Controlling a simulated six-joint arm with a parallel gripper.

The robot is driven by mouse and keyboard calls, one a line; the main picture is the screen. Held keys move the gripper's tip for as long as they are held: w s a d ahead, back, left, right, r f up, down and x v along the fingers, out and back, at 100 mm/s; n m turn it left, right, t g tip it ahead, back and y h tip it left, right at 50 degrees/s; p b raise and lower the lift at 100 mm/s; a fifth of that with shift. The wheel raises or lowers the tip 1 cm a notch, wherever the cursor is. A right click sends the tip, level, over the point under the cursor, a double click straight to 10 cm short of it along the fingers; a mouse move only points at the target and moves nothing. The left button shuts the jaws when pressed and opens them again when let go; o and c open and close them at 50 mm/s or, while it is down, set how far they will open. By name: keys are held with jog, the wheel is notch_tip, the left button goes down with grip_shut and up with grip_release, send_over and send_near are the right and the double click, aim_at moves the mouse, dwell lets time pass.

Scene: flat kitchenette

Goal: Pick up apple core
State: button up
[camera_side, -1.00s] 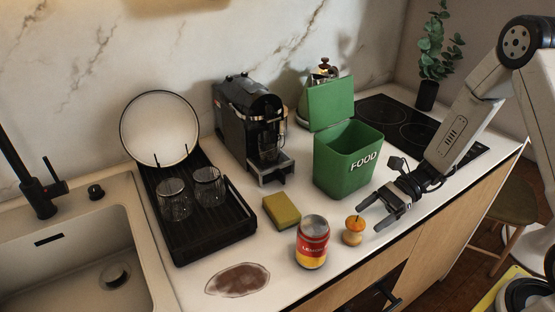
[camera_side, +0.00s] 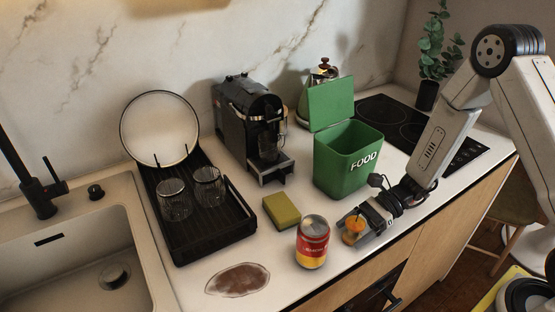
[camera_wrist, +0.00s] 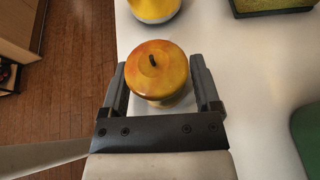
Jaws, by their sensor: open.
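The apple core (camera_side: 352,232) stands upright on the white counter, to the right of the can. It has an orange-yellow top with a dark stem. In the wrist view the apple core (camera_wrist: 156,70) sits between the two fingers, and its lower part is mostly hidden under its wide top. My gripper (camera_side: 354,229) is low at the counter, open, with one finger on each side of the core. In the wrist view my gripper (camera_wrist: 158,82) shows a finger close to each side; I cannot tell whether either touches it.
A red and yellow can (camera_side: 312,243) stands just left of the core. A green sponge (camera_side: 281,211) lies behind the can. An open green FOOD bin (camera_side: 345,170) stands behind my gripper. A brown stain (camera_side: 238,280) marks the counter near its front edge.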

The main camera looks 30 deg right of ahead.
aim_at(357, 221)
dwell(0.3)
grip_shut()
jog(key=shift+r, duration=0.15)
jog(key=shift+r, duration=4.9)
